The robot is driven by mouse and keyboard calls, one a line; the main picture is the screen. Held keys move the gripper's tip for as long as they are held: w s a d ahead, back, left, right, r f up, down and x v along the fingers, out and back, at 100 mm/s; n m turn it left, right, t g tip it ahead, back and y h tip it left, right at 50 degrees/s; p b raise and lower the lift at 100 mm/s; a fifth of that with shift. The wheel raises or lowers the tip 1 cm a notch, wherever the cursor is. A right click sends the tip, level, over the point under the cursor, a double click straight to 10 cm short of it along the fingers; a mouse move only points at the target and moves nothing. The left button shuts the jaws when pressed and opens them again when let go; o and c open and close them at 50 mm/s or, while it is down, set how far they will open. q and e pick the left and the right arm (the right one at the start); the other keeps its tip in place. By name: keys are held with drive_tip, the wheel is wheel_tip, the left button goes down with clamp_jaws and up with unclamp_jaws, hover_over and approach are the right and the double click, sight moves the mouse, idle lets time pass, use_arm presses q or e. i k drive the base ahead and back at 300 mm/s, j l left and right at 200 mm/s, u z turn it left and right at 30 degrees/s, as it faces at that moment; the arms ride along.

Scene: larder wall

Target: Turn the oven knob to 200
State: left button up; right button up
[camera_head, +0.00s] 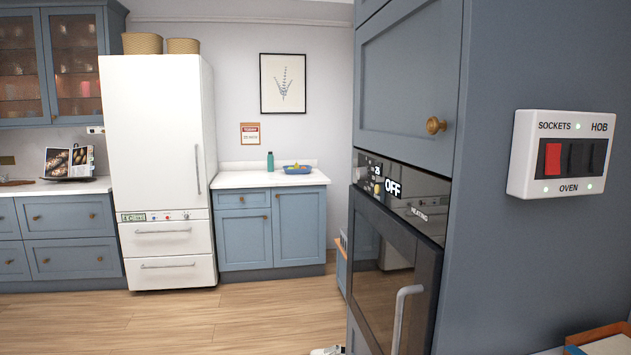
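The oven (378,265) is built into the tall blue cabinet right of centre and seen at a steep angle. Its dark control panel (436,224) runs above the glass door. The oven door looks shut, with a pale handle (402,318). Neither of my grippers can be made out in this view.
A switch box (560,155) marked SOCKETS, HOB and OVEN is on the cabinet side, with one red switch. A white fridge (155,130) and blue counter units (245,235) stand behind. Open wooden floor (240,320) lies left of the oven. A small white part at the bottom edge is unclear.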

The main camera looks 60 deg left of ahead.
sight(362, 172)
drive_tip(key=u, duration=0.45)
drive_tip(key=i+u, duration=0.1)
drive_tip(key=u, duration=0.35)
drive_tip(key=l+u, duration=0.1)
drive_tip(key=u, duration=0.35)
drive_tip(key=i+u, duration=0.1)
drive_tip(key=u, duration=0.3)
drive_tip(key=i+j+z, duration=0.2)
drive_tip(key=z, duration=0.15)
drive_tip(key=i+j+z, duration=0.5)
drive_tip(key=z, duration=0.2)
drive_tip(key=j, duration=0.1)
